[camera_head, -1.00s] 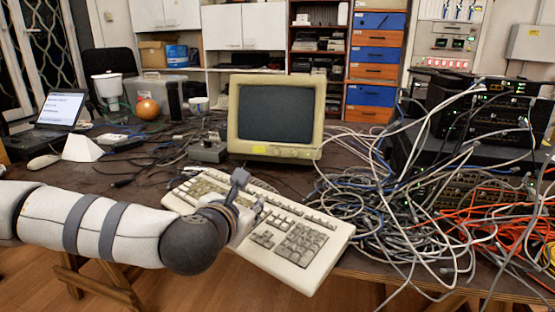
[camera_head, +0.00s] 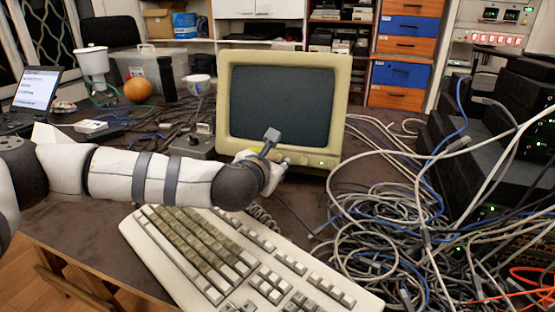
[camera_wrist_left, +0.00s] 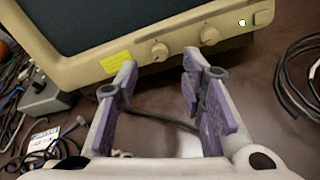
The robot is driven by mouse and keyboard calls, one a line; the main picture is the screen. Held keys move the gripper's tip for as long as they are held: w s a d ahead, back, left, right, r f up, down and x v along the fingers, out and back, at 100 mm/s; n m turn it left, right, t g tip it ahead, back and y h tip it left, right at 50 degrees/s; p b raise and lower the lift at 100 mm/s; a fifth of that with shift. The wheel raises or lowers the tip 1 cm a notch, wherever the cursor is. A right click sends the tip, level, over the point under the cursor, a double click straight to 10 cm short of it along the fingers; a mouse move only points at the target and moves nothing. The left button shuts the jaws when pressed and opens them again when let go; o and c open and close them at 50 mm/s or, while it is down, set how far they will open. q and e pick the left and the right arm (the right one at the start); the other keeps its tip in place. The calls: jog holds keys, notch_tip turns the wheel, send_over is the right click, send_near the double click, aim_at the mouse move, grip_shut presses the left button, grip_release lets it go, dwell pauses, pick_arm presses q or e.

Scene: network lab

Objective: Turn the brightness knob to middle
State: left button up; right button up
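The beige CRT monitor (camera_head: 283,105) stands on the table with a dark screen. In the left wrist view its lower bezel (camera_wrist_left: 180,52) carries two round knobs, a left one (camera_wrist_left: 160,51) and a right one (camera_wrist_left: 209,35). I cannot read which is brightness. My left gripper (camera_wrist_left: 162,75) is open and empty, its fingertips just short of the bezel, with the left knob in line between the fingers and the right knob beyond the right finger. In the head view the left gripper (camera_head: 281,163) is in front of the bezel and hides part of it. My right gripper is not in view.
A beige keyboard (camera_head: 235,262) lies in front of the monitor, below my left arm. Tangled cables (camera_head: 385,215) crowd the right. A grey joystick box (camera_head: 192,145) stands left of the monitor. A yellow label (camera_wrist_left: 115,62) is left of the knobs.

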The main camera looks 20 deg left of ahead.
aim_at(278, 159)
pick_arm(q)
jog(key=x, duration=0.4)
jog(key=shift+w+f, duration=0.15)
jog(key=shift+w, duration=0.25)
grip_shut()
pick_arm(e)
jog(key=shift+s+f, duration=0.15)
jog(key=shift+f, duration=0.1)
